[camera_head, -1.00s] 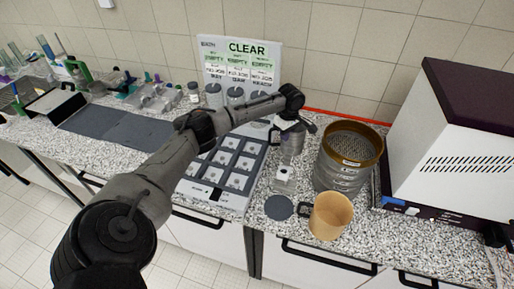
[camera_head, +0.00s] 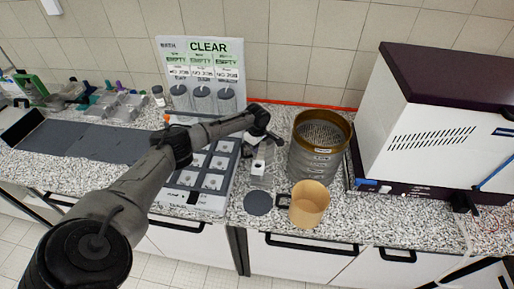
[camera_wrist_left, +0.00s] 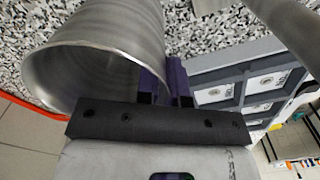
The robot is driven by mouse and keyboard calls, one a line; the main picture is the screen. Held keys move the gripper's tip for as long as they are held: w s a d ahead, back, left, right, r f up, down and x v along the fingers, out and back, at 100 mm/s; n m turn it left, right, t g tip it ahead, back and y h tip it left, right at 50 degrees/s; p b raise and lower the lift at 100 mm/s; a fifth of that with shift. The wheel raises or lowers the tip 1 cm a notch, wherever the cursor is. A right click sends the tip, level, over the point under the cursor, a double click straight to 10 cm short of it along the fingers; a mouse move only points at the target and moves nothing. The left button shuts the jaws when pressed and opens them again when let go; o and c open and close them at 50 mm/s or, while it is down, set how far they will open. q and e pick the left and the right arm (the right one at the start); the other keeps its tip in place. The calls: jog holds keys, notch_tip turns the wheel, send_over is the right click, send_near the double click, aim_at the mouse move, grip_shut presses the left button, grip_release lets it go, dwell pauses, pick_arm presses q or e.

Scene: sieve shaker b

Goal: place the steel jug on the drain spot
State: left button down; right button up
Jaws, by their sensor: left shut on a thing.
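The steel jug (camera_wrist_left: 105,45) fills the upper left of the left wrist view, its round open mouth turned toward the camera. My left gripper (camera_wrist_left: 166,85) has its dark fingers against the side of the jug and is shut on it; the exact grip is hard to see. A dark round disc (camera_head: 258,203), which looks like the drain spot, lies bare on the counter in front of the gripper.
A tan cup (camera_head: 311,203) with a dark handle stands just right of the disc. A brass-rimmed sieve stack (camera_head: 316,160) stands behind it. A white machine (camera_head: 430,130) is at right. A grey slotted panel (camera_head: 190,200) and a CLEAR board (camera_head: 205,70) are at left.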

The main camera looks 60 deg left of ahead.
pick_arm(q)
jog(key=c, duration=1.2)
grip_release()
jog(key=shift+f, duration=0.1)
jog(key=shift+a, duration=0.1)
notch_tip(320, 180, up, 11)
jog(key=shift+r, duration=0.15)
jog(key=shift+o, duration=0.7)
jog(key=shift+r, duration=0.55)
